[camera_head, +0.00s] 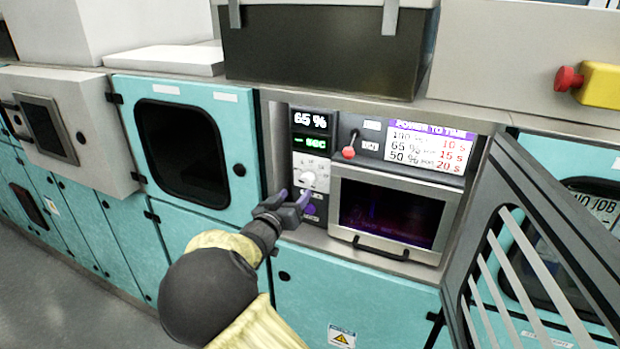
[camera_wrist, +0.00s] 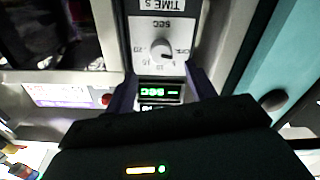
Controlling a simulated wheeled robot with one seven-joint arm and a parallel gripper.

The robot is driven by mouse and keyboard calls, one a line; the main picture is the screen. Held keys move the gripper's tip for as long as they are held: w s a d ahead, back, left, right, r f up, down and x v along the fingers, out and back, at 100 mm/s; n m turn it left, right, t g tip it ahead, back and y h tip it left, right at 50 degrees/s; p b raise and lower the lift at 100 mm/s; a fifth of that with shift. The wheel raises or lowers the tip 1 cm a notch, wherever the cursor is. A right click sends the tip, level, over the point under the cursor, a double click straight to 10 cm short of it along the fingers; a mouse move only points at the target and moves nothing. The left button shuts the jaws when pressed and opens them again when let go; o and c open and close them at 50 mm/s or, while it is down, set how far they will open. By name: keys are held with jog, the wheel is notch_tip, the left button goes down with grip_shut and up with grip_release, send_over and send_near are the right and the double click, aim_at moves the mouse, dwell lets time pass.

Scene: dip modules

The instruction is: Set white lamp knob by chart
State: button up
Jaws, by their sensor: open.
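The white lamp knob (camera_head: 308,178) sits on a pale dial panel left of the lamp chamber. The wrist view shows the knob (camera_wrist: 161,48) upside down, with a printed scale around it and a "TIME, s" label; its exact setting is hard to read. The chart (camera_head: 430,145), headed "POWER TO TIME", pairs 65 % with 15 s and 50 % with 20 s. The power display (camera_head: 311,120) reads 65 %. The green time display (camera_head: 311,143) shows a dash and "sec". My gripper (camera_head: 292,195) is open and empty, just below and left of the knob, apparently not touching it.
A red-tipped lever (camera_head: 349,152) stands right of the displays. The chamber with a dark window (camera_head: 390,212) and handle is below the chart. A slatted door (camera_head: 540,250) hangs open at right. A teal door (camera_head: 190,150) is closed at left. A purple button (camera_head: 309,209) lies below the knob.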

aim_at(305, 182)
jog(key=p+x, duration=0.2)
jog(key=x, duration=0.5)
jog(key=shift+w, duration=0.1)
jog(key=shift+w+d, duration=0.15)
jog(key=shift+w, duration=0.35)
